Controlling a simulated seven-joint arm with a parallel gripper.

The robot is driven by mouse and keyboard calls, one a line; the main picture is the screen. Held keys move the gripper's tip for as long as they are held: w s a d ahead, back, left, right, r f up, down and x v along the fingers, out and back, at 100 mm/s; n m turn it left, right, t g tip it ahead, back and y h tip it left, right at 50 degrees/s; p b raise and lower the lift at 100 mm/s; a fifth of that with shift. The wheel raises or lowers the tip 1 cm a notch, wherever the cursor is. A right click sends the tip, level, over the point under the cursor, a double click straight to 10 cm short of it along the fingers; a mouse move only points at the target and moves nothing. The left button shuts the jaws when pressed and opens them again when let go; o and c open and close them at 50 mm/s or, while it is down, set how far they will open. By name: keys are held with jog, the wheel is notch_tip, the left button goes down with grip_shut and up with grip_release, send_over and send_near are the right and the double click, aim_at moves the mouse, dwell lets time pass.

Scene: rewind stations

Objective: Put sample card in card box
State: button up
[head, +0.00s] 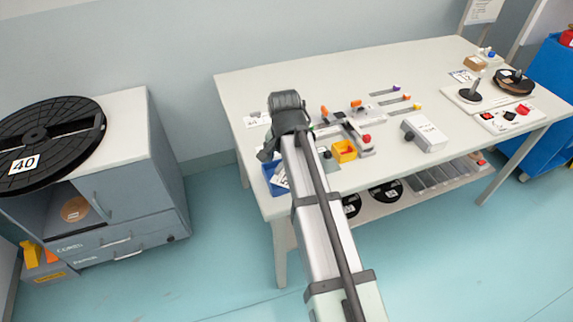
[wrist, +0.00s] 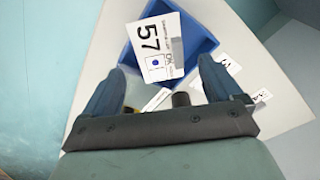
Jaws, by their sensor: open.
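The card also shows as a small white patch (head: 281,178) at the box (head: 268,171) in the head view, partly behind my arm. My gripper (wrist: 166,72) is open, its fingers spread either side of the card's near end, with no contact visible. In the head view my gripper (head: 268,148) is partly hidden by its own wrist.
White labels (wrist: 228,66) lie right of the box. A yellow bin (head: 344,151), a fixture with orange and red knobs (head: 350,128) and a grey-white device (head: 425,134) stand right of my arm. The table's (head: 245,90) back left is mostly clear.

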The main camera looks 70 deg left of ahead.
notch_tip(320, 180, up, 10)
jog(key=d, duration=0.1)
jog(key=shift+s, duration=0.25)
dwell(0.6)
